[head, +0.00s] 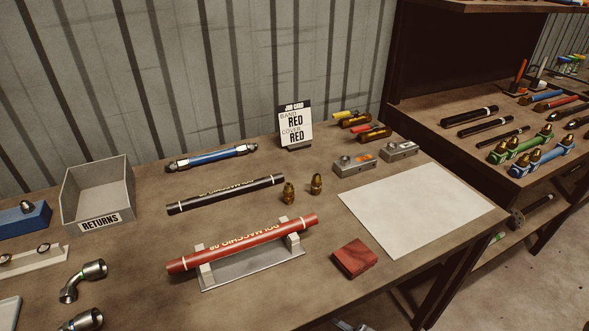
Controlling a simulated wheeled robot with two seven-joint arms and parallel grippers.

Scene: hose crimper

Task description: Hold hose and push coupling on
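A red hose (240,243) with lettering lies across the two upright supports of a grey cradle (255,268) near the table's front. A black hose (225,194) with lettering lies flat behind it. Two brass-coloured couplings (289,193) and (316,184) stand upright on the table, just behind the red hose's right end and apart from it. A blue hose (211,157) with metal fittings at both ends lies farther back. Neither of my grippers can be made out in the head view.
A job card (295,127) reads band red, cover red. A grey returns bin (98,193) stands left. A white sheet (416,208) and a dark red block (355,258) lie right. Bent metal fittings (83,279) lie front left. Small grey blocks (354,163) stand behind the sheet.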

